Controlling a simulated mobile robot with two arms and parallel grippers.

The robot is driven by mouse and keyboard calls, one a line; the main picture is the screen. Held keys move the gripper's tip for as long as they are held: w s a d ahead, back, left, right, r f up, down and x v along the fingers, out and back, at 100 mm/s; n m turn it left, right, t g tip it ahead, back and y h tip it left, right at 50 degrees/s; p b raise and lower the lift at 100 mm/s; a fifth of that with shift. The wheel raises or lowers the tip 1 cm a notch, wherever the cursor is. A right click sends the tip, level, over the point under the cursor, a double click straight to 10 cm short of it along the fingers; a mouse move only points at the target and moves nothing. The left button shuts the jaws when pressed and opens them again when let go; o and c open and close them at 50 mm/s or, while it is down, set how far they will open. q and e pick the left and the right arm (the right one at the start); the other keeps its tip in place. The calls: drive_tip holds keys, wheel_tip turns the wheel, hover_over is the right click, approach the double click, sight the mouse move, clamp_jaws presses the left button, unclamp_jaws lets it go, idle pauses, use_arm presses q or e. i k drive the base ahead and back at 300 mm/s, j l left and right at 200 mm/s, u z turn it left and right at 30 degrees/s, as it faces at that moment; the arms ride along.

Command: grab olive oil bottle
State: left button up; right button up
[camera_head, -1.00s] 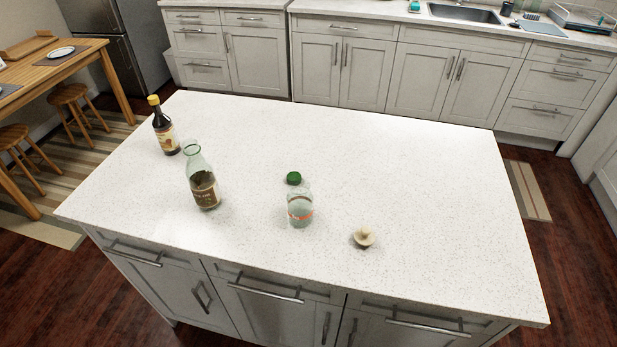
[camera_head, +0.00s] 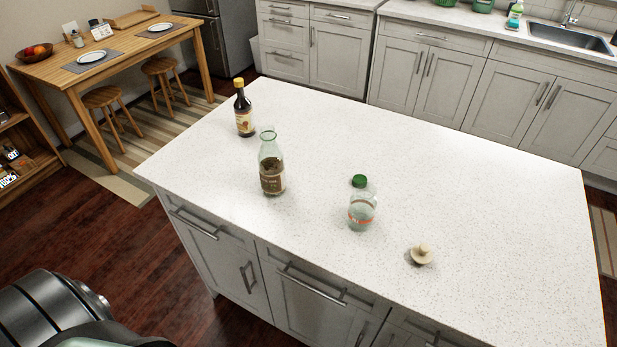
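Two bottles stand upright on the white island counter (camera_head: 480,190). One is a dark bottle with a yellow cap and a pale label (camera_head: 244,112), near the far left edge. The other is a clear greenish glass bottle with a brown label (camera_head: 272,168), closer to me and a little to the right. The label text is too small to read, so I cannot tell which holds olive oil. Neither gripper shows; only a dark part of my own body is at the lower left.
A clear jar with an orange band (camera_head: 361,212), a green lid (camera_head: 359,181) and a small cream lidlike piece (camera_head: 421,254) are on the counter. A wooden table (camera_head: 110,55) and stools (camera_head: 112,108) stand beyond at the left. The counter's right side is clear.

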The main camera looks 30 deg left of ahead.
sight(271, 160)
drive_tip(key=i+l+u, duration=0.1)
drive_tip(key=l+u, duration=0.85)
drive_tip(key=l, duration=0.2)
